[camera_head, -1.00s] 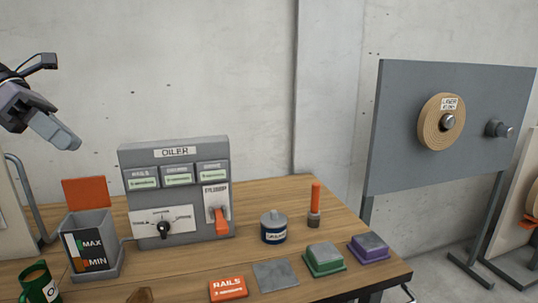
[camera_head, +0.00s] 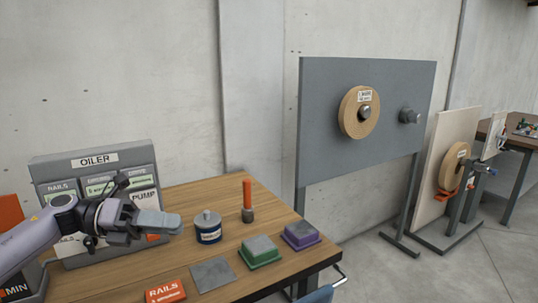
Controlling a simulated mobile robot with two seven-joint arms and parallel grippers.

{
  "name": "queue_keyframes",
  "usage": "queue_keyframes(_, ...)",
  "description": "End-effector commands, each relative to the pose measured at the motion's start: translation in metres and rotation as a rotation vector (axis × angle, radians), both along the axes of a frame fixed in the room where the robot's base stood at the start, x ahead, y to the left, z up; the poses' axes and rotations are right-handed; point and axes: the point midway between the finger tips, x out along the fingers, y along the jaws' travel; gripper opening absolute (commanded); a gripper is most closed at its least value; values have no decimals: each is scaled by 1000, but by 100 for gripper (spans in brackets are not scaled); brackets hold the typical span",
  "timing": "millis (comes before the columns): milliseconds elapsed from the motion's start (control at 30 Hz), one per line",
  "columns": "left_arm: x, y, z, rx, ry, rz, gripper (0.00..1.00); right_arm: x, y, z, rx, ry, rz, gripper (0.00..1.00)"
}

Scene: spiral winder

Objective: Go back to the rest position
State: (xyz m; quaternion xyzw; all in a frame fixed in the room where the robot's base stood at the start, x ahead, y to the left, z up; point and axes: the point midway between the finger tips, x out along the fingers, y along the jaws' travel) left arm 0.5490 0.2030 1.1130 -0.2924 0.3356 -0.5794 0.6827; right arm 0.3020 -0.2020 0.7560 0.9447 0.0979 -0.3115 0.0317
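My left gripper (camera_head: 160,222) comes in from the left and hangs in front of the oiler box (camera_head: 95,157), hiding its lower part. Its grey fingers point right and look close together. I see nothing in them, but I cannot tell whether they are fully shut. My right gripper is not in view.
On the table (camera_head: 190,270) are an orange-handled tool (camera_head: 247,205), a green block (camera_head: 259,250), a purple block (camera_head: 300,235), a grey plate (camera_head: 212,274) and an orange RAILS block (camera_head: 165,291). A grey panel with a wound roll (camera_head: 352,118) stands behind right.

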Motion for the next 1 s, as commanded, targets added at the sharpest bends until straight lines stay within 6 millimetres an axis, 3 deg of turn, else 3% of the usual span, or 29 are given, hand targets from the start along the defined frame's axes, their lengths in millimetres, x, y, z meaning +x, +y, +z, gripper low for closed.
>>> queue_keyframes(33,-3,-17,-14,-61,55,13,25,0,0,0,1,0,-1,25)
queue_keyframes(200,-10,-56,-45,-265,242,106,25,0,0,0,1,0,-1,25)
queue_keyframes(433,-23,-84,-88,-533,546,274,25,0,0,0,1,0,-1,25)
queue_keyframes(767,-53,-79,-168,-880,1049,602,25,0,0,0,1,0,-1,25)
queue_keyframes(1000,-101,-53,-244,-1095,1433,903,25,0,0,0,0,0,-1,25)
